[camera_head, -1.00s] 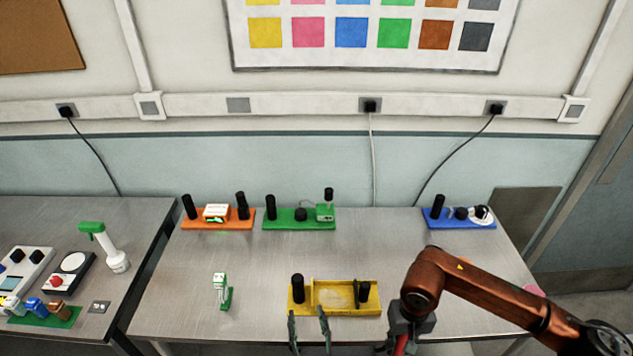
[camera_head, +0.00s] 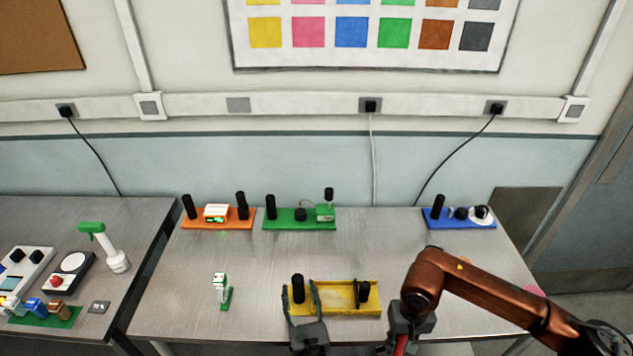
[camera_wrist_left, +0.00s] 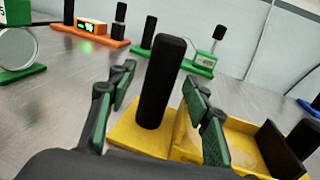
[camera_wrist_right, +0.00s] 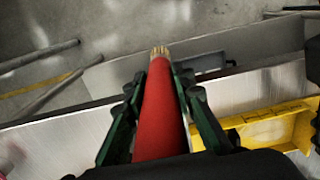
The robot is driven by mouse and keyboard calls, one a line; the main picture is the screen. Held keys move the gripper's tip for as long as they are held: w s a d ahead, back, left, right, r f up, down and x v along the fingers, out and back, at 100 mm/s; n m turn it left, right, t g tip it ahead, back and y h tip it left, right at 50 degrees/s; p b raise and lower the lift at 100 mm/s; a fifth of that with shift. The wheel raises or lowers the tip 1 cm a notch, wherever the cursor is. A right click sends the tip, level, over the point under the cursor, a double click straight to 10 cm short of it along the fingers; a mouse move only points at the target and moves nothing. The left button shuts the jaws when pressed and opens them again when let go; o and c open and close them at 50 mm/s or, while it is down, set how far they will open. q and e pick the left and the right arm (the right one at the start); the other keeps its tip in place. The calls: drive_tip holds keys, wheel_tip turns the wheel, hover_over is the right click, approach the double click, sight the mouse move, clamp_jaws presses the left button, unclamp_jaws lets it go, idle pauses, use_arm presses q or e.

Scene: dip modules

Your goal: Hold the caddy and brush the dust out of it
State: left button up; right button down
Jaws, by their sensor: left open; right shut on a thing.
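The yellow caddy (camera_head: 338,284) is at the front middle of the metal table, with a black upright post (camera_head: 298,287) at its left end and another at its right. My left gripper (camera_head: 300,300) is open, its fingers on either side of the left post; in the left wrist view the post (camera_wrist_left: 161,82) stands between the fingertips (camera_wrist_left: 160,100), with gaps visible. My right gripper (camera_wrist_right: 158,90) is shut on a red-handled brush (camera_wrist_right: 160,110) with pale bristles, right of the caddy; the caddy's edge (camera_wrist_right: 270,125) shows there.
Orange (camera_head: 218,224), green (camera_head: 299,225) and blue (camera_head: 459,224) stations stand along the table's back. A small white-and-green item (camera_head: 221,290) stands left of the caddy. The middle of the table is clear. A side table (camera_head: 140,215) holds other devices.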

use_arm(q)
drive_tip(key=shift+x, duration=0.9)
drive_tip(key=shift+c, duration=0.2)
clamp_jaws()
idle(0.8)
